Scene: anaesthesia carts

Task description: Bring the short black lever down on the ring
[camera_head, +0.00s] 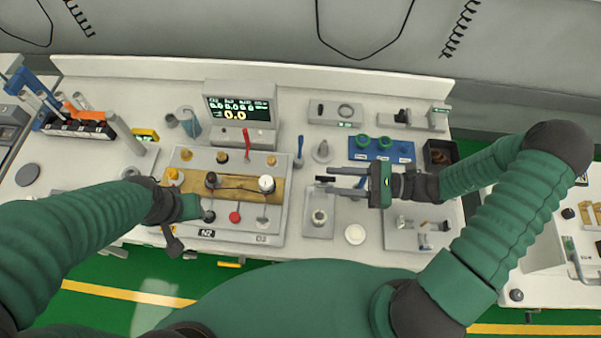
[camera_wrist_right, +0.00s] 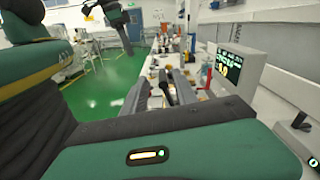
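A short black lever (camera_head: 325,179) stands out above a small grey plate (camera_head: 319,232) in the middle of the bench. A round, pale ring-like part (camera_head: 319,216) sits on that plate, below the lever in the picture. My right gripper (camera_head: 333,180) is open, its two fingers apart and pointing left, with the lever at their tips. In the wrist view a dark bar (camera_wrist_right: 169,95) shows between the fingers (camera_wrist_right: 165,92); contact cannot be told. My left gripper (camera_head: 190,207) is over the front left of the wooden-topped panel; its fingers are not clear.
The panel (camera_head: 225,237) with knobs, a red button and a screen (camera_head: 238,109) behind it lies left of the plate. A blue block with green rings (camera_head: 381,150) and a grey box (camera_head: 335,112) stand behind. A white disc (camera_head: 355,234) and a fixture plate (camera_head: 420,232) lie right.

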